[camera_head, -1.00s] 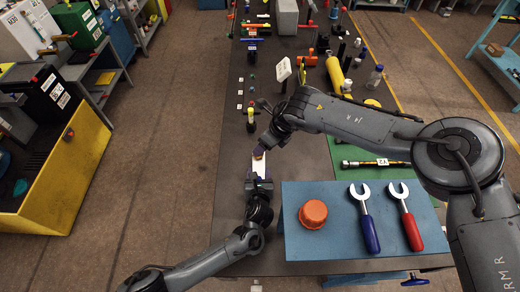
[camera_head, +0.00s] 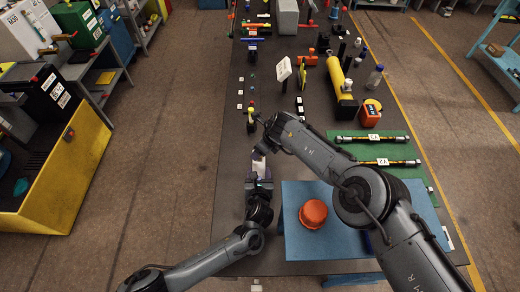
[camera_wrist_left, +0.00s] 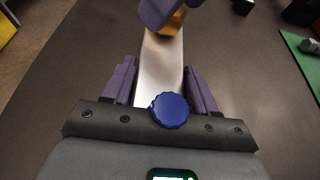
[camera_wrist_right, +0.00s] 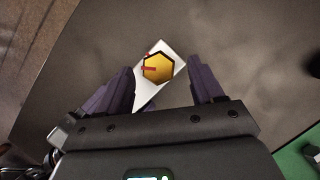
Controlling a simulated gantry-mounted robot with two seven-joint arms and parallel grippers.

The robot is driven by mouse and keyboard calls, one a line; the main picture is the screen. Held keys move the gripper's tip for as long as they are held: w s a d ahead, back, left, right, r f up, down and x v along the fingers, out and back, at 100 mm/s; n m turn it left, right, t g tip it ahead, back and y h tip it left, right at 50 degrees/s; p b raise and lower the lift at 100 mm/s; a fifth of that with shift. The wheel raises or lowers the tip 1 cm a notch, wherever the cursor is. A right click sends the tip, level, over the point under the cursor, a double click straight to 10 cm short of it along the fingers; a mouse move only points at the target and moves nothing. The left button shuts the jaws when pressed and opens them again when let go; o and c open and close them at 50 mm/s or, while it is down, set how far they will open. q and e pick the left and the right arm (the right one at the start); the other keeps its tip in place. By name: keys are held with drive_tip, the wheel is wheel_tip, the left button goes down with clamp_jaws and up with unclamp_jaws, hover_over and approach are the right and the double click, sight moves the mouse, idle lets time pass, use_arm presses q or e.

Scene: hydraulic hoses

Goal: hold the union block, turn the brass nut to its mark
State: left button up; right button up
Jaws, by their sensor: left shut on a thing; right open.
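The union block (camera_wrist_left: 158,72) is a pale, silvery bar with a blue round cap (camera_wrist_left: 169,110) near its lower end in the left wrist view. My left gripper (camera_wrist_left: 158,85) is shut on the block, one finger on each side; it also shows in the head view (camera_head: 259,178). The brass nut (camera_wrist_right: 158,68) is a yellow hexagon at the block's far end, with red marks at its left side. My right gripper (camera_wrist_right: 160,76) is open above the nut, which shows between its fingers. In the head view, my right gripper hides the nut.
An orange cup-like part (camera_head: 313,214) sits on the blue board (camera_head: 330,244) at front right. My right arm covers most of the spanners there. Hoses lie on a green mat (camera_head: 405,172) at right. The bench left of the block is narrow.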

drive_tip(key=shift+a+f, duration=0.3)
drive_tip(key=shift+f, duration=0.15)
drive_tip(key=c, duration=1.1)
drive_tip(key=shift+m, duration=0.3)
drive_tip(key=m+t+h, duration=0.1)
drive_tip(key=m, duration=0.2)
drive_tip(key=shift+a, duration=0.1)
drive_tip(key=shift+m+t+h, duration=0.4)
drive_tip(key=shift+m+h, duration=0.3)
drive_tip(key=shift+m, duration=1.2)
